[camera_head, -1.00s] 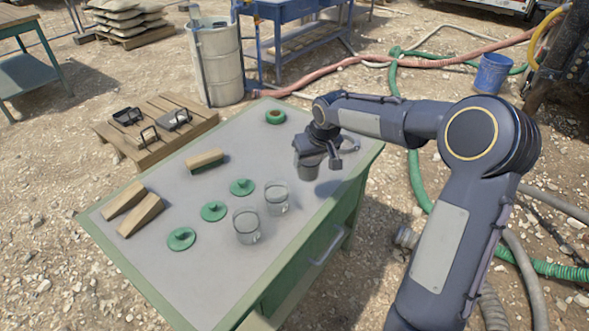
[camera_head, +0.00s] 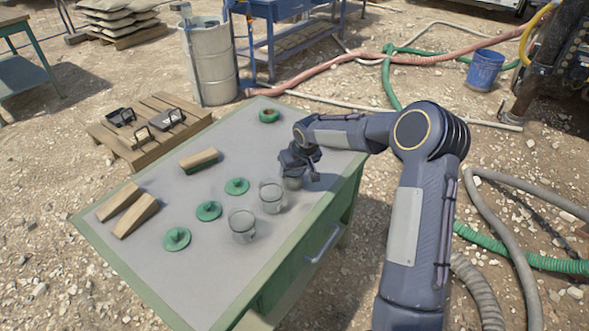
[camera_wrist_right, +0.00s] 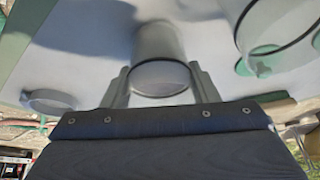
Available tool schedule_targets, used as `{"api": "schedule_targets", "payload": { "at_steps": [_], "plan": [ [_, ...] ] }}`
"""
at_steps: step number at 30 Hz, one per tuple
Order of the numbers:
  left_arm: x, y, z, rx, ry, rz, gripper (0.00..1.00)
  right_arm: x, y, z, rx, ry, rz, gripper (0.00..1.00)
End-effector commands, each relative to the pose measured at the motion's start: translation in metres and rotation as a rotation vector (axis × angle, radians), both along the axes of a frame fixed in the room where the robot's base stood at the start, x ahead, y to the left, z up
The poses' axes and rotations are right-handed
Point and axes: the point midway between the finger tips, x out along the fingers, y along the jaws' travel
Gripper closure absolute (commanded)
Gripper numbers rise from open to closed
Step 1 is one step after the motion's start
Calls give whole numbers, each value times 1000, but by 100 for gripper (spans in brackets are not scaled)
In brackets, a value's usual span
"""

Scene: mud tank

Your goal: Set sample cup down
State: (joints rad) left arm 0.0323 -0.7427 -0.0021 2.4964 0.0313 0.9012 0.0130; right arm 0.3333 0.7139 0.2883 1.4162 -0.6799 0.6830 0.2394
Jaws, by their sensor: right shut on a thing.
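My right gripper (camera_head: 303,171) is shut on a clear grey sample cup (camera_head: 293,183) over the right side of the table (camera_head: 245,231). In the right wrist view the cup (camera_wrist_right: 160,60) stands between the two fingers (camera_wrist_right: 160,88). The cup is upright and low at the tabletop; I cannot tell whether its base touches. Two similar cups stand in line with it, one (camera_head: 271,198) close by and one (camera_head: 242,226) nearer the front. Green lids lie to their left: one (camera_head: 237,187), a second (camera_head: 209,211) and a third (camera_head: 177,238). My left gripper is out of view.
A brush-like wooden block (camera_head: 199,160) and two wooden wedges (camera_head: 128,208) lie on the left of the table. A green tape-like ring (camera_head: 269,116) lies at the back. A pallet (camera_head: 150,131) with black-handled items stands beyond the left edge. Hoses cross the ground to the right.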

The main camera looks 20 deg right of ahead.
Motion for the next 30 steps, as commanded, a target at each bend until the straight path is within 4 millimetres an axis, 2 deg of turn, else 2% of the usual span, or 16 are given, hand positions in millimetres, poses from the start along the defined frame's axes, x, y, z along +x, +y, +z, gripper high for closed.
{"api": "schedule_targets", "payload": {
  "at_steps": [3, 4, 8, 16, 20, 23, 30],
  "plan": [
    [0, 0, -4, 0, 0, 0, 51, 0, 0, -4, 0, 0, 0, 71],
    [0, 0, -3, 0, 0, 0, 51, 0, 0, -3, 0, 0, 0, 42],
    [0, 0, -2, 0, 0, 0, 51, 0, 0, -2, 0, 1, 0, 25],
    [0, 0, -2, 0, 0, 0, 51, 0, 0, -2, 0, 1, 0, 24],
    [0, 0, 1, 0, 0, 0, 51, -2, -1, 6, -1, -1, 0, 24],
    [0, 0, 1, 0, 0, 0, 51, -8, -1, 20, -2, -2, -1, 24],
    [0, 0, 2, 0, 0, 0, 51, -28, -3, 69, -2, -3, -1, 24]
  ]
}}
